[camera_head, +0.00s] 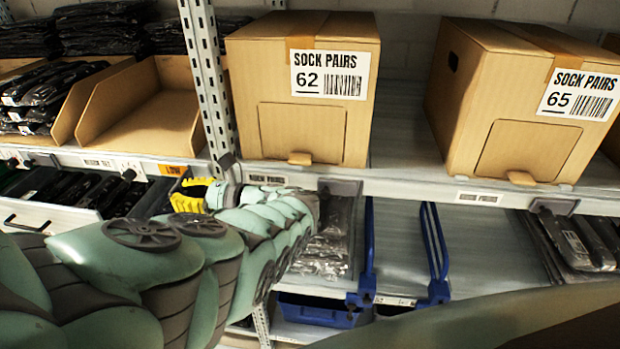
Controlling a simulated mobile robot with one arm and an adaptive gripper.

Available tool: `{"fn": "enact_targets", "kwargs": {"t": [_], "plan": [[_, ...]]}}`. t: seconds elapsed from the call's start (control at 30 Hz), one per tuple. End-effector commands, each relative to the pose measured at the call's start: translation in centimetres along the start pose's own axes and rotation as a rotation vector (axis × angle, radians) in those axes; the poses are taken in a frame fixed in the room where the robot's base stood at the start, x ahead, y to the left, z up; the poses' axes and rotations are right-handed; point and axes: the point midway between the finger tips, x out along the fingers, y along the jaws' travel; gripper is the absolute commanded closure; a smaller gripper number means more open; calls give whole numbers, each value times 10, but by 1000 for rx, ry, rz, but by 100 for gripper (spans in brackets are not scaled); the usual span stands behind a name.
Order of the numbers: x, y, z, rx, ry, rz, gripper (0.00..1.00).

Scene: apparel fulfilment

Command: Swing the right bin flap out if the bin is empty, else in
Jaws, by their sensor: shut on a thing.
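Two open cardboard bins stand side by side on the upper shelf at the left. The right bin (150,121) shows a bare cardboard inside, with nothing visible in it. The left bin (92,103) holds black packaged garments. An orange flap marked LOW (173,170) shows at the shelf edge below the right bin. My gripper (182,194), with yellow fingers, is at this flap, just below and right of the lettering. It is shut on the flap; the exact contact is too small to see.
A perforated upright (207,75) stands right of the bins. Closed sock boxes 62 (262,85) and 65 (470,95) stand on the shelf. A white drawer (35,220) and blue dividers (368,245) lie below. My arm hides part of the lower shelf.

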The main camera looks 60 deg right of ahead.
Motion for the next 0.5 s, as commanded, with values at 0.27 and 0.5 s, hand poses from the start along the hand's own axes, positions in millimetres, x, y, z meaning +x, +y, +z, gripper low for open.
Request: {"fn": "enact_targets", "kwargs": {"t": [0.27, 0.5], "plan": [[-4, -1, 1, -2, 0, -4, 100], [-4, -1, 1, -2, 0, -5, 75]]}}
